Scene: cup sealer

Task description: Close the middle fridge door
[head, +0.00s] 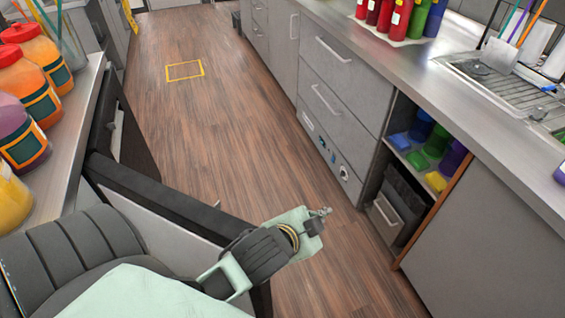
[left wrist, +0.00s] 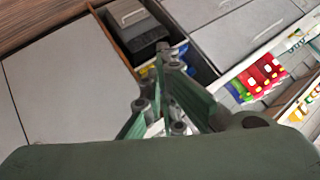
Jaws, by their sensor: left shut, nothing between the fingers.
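An open fridge door (head: 165,196) juts from under the left counter into the aisle, its dark top edge running toward the lower middle. I take it for the middle door. A dark front with a pale handle (head: 116,131) shows beyond it. My left forearm crosses the door's near side and hides part of it. My left gripper (head: 324,212) is just past the door's free end, over the floor, shut and empty. I cannot tell whether the wrist touches the door. The left wrist view shows the gripper (left wrist: 163,50) with its fingers together. My right gripper is not in view.
The left counter (head: 66,180) carries several colored jars. The right counter (head: 420,62) has bottles and a drain tray, with drawers and an open shelf (head: 400,145) of colored containers below. The wooden floor (head: 230,120) between the counters is clear, with a yellow marked rectangle farther off.

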